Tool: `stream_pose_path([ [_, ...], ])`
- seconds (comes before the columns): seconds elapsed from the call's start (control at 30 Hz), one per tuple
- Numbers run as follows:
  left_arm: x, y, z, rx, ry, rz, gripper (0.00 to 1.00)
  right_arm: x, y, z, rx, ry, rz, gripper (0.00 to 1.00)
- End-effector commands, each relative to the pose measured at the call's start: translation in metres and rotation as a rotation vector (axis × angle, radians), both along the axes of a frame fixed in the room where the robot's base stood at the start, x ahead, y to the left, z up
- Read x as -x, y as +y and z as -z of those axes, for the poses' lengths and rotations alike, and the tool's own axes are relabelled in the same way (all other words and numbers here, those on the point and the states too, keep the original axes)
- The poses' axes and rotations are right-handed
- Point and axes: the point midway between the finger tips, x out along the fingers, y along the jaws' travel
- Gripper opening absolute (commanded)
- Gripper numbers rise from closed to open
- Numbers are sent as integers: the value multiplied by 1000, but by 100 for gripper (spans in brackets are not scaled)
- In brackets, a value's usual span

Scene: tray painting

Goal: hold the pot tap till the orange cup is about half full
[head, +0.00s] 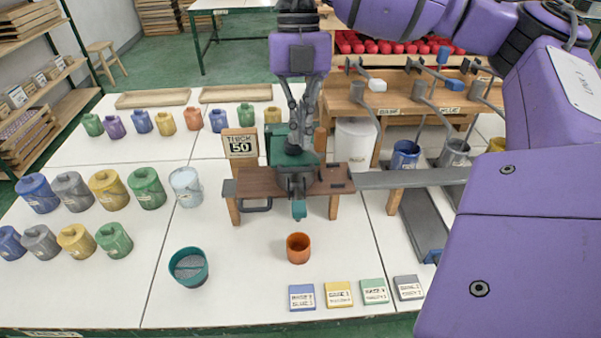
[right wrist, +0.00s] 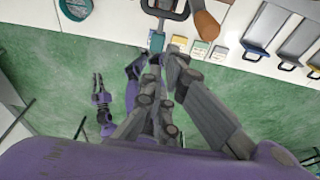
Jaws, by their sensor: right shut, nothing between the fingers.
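The orange cup (head: 298,249) stands upright on the white table, below and in front of the small teal spout (head: 299,209). Its inside looks dark orange-brown; I cannot tell a fill level. The teal pot (head: 280,158) sits on a brown wooden stand (head: 250,182). My right gripper (head: 296,150) reaches down in front of the pot, over the tap, shut with nothing between its fingers. It hides part of the pot and tap; I cannot tell whether it touches the lever. In the right wrist view, its fingers (right wrist: 172,62) are close to the teal spout (right wrist: 157,41).
A sign reading "THICK 50" (head: 241,144) stands left of the pot. A teal strainer cup (head: 188,267) is front left; several lidded pots (head: 146,188) stand farther left. Label cards (head: 339,294) lie front right. A grey bar (head: 410,178) extends right of the stand.

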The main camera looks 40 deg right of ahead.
Motion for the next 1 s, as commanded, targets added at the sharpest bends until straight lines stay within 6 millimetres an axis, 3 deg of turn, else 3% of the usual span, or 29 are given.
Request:
stream_pose_path([
  [0.17,-2,-1,-2,2,-3,1,0,5,2,22,1,3,-1,0],
  [0.6,-5,-8,-11,13,-10,2,0,21,12,108,-1,1,-2,0],
  [0.8,-4,-8,-11,14,-6,1,0,24,15,129,-2,-1,-1,0],
  [1.0,-1,-7,-9,14,0,1,0,25,15,134,-2,-1,-1,0],
])
